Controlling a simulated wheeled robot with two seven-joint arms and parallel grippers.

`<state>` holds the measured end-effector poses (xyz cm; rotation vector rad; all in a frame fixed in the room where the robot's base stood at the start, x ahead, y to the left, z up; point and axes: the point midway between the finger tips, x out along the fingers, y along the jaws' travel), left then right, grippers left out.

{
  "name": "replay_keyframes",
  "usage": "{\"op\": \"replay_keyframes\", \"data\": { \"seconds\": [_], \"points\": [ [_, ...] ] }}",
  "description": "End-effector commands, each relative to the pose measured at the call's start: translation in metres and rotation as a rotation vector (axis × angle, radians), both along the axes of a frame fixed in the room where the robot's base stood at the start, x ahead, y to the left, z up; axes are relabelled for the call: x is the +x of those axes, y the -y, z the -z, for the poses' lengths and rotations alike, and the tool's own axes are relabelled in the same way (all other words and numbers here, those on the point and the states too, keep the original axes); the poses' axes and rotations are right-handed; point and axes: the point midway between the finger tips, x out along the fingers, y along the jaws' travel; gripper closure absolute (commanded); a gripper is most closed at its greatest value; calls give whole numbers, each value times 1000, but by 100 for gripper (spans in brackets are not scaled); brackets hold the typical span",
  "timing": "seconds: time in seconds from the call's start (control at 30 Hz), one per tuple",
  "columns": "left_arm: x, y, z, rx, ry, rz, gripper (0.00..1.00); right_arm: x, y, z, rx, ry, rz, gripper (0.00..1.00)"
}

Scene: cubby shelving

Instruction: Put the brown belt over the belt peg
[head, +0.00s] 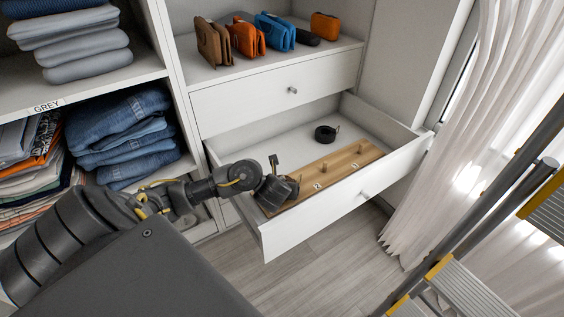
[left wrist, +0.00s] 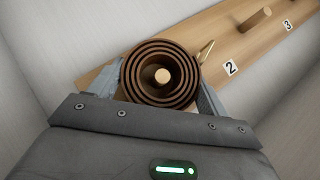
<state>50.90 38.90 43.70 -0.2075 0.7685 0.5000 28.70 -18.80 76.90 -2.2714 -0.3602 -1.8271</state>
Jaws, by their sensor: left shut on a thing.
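The brown belt (left wrist: 160,101) is a tight coil with a buckle at its right edge in the left wrist view. My left gripper (left wrist: 165,87) is shut on it, one finger on each side. The round end of a wooden peg (left wrist: 162,75) shows inside the coil's open middle. I cannot tell how far down the peg the coil sits. The peg stands at the left end of a wooden board (head: 340,169) in the open drawer. In the head view my left gripper (head: 284,186) is over that end and hides the belt. My right gripper is not in view.
The board also bears a peg near label 2 (left wrist: 254,20) and one farther right. A black coiled belt (head: 325,133) lies behind it in the drawer. The drawer front (head: 340,205) and side walls surround the board. A ladder (head: 480,240) stands at right.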

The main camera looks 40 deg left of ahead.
Motion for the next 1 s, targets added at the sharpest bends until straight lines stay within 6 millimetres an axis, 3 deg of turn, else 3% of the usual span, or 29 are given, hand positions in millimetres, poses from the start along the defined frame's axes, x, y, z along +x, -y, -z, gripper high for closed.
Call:
{"op": "replay_keyframes", "data": {
  "seconds": [0.43,0.47,0.63,1.0],
  "points": [
    [0,0,1,0,1,-1,50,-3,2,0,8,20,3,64],
    [0,0,1,0,1,-1,22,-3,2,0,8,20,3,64],
    [0,0,1,0,1,-1,0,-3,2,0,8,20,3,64],
    [-3,2,-4,-1,-1,0,0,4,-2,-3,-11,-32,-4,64]
  ]
}}
